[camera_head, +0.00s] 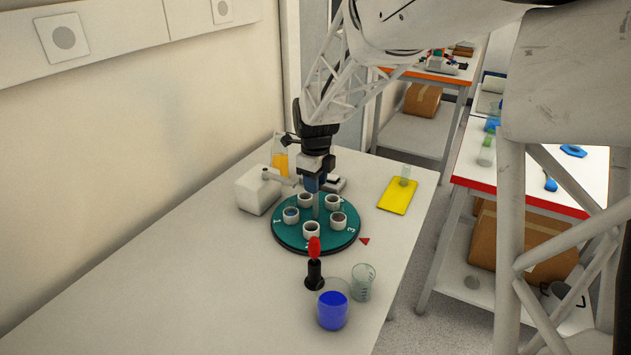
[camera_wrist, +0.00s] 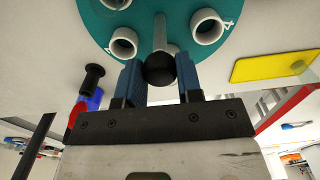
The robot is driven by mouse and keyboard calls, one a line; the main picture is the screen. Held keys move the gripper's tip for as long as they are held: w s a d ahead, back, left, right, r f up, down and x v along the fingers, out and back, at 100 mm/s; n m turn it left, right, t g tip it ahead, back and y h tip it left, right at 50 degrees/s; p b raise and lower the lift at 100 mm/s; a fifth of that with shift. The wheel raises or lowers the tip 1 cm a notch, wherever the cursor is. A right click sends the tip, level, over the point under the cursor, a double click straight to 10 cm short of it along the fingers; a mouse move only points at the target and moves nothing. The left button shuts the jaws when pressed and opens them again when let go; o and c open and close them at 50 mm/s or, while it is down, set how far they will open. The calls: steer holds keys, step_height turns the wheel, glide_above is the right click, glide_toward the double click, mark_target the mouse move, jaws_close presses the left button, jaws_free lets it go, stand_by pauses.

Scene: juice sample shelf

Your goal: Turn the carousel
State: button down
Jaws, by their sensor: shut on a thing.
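The carousel (camera_head: 290,235) is a round dark green disc on the white table, with several white cups and white numbers around its edge. It also shows at the top of the wrist view (camera_wrist: 92,18). A grey post rises from its middle and ends in a black ball knob (camera_wrist: 160,68). My gripper (camera_head: 316,186) is above the middle of the disc. In the wrist view its blue fingers (camera_wrist: 160,66) are shut on the knob, one on each side. In the head view the gripper hides the knob. A red triangle (camera_head: 364,240) lies at the disc's right edge, near the number 3.
A black stand with a red top (camera_head: 314,248), a beaker of blue liquid (camera_head: 332,311) and a clear beaker (camera_head: 362,283) stand in front. A white device (camera_head: 257,190) and an orange-filled flask (camera_head: 281,162) are behind left. A yellow tray (camera_head: 398,196) lies right. The front-left table is clear.

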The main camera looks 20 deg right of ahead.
steer(key=shift+r, duration=0.1)
stand_by(0.5)
steer(key=c, duration=0.8)
jaws_free()
steer(key=shift+r, duration=0.1)
steer(key=shift+r, duration=3.75)
steer(key=shift+s, duration=0.1)
